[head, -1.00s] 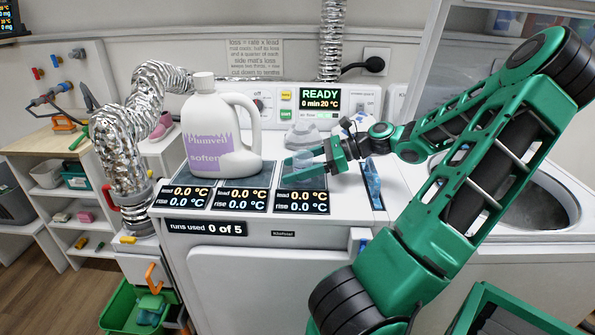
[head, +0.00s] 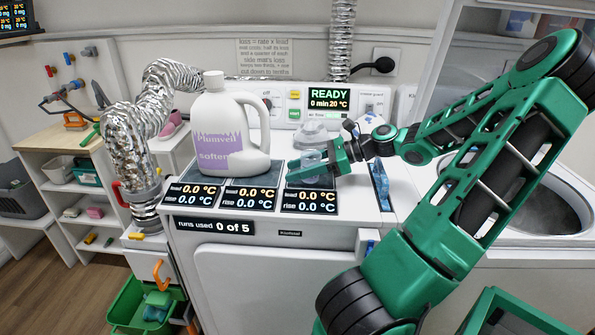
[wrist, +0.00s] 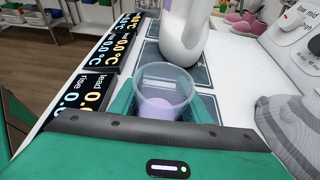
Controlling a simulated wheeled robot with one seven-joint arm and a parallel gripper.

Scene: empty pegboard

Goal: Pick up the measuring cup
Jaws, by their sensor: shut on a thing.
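The measuring cup (wrist: 166,88) is a small clear cup with pale purple showing low inside it. In the wrist view it sits between the two green fingers of my gripper (wrist: 165,105), which is shut on it. In the head view the cup (head: 312,158) is partly hidden by the green fingers of my gripper (head: 318,163). It is over the right-hand dark mat on the white machine top. It looks upright; I cannot tell whether it touches the mat.
A large white softener jug (head: 222,135) stands left of the cup. Temperature displays (head: 310,201) line the front edge. A grey domed item (wrist: 292,122) is close by on the panel side. A blue item (head: 381,184) lies to the right. A silver duct (head: 130,150) rises at left.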

